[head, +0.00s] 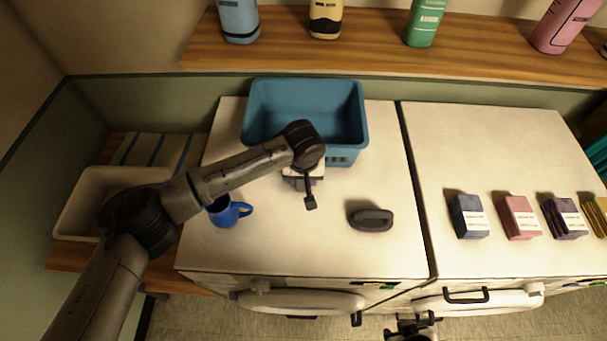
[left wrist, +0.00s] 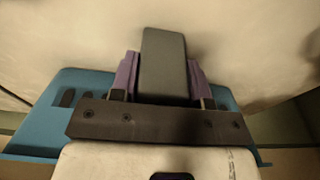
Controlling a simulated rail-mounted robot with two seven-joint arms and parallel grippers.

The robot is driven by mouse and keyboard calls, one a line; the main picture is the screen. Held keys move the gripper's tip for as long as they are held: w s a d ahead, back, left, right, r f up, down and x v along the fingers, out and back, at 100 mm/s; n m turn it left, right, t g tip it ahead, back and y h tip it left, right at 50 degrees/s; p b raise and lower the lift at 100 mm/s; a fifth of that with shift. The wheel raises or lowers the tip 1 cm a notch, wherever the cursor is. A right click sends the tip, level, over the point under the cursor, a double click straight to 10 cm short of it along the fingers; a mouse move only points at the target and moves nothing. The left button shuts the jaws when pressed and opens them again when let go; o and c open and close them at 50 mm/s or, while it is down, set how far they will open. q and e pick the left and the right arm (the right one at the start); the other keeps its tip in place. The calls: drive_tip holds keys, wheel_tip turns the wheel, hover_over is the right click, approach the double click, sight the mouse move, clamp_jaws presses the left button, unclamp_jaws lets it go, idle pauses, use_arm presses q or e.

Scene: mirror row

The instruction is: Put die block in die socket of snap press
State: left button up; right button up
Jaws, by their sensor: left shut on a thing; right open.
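My left gripper (head: 303,180) hangs over the left machine's top, just in front of the blue basket. In the left wrist view my left gripper (left wrist: 165,90) is shut on a dark grey oblong block, the die block (left wrist: 164,62), between purple-sided fingers. My right gripper (head: 415,327) is low at the bottom edge, open, apart from everything on the tops.
The blue basket (head: 258,115) stands behind my left gripper, and a blue mug (head: 224,213) stands left of it. Several small boxes (head: 467,217) line the right machine's top. A pale tray (head: 75,212) is at left. Bottles (head: 426,22) stand on the shelf. The front middle is clear.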

use_arm(q)
drive_tip(key=o, duration=1)
use_arm(e)
drive_tip(key=shift+a, duration=0.1)
use_arm(q)
drive_tip(key=shift+o, duration=0.2)
drive_tip(key=shift+r, duration=0.15)
use_arm(e)
drive_tip(key=shift+f, duration=0.1)
use_arm(q)
drive_tip(key=r+b, duration=0.1)
drive_tip(key=r, duration=0.2)
drive_tip(key=s+r+b, duration=0.1)
drive_tip(key=r, duration=0.3)
drive_tip(key=r+b, duration=0.1)
drive_tip(key=r, duration=0.3)
drive_tip(key=shift+s, duration=0.15)
use_arm(e)
wheel_tip(320, 180, down, 3)
drive_tip(key=shift+r, duration=0.1)
use_arm(q)
drive_tip(key=shift+s+r, duration=0.1)
drive_tip(key=shift+r, duration=0.3)
use_arm(e)
drive_tip(key=o, duration=0.3)
drive_tip(key=shift+o, duration=1.3)
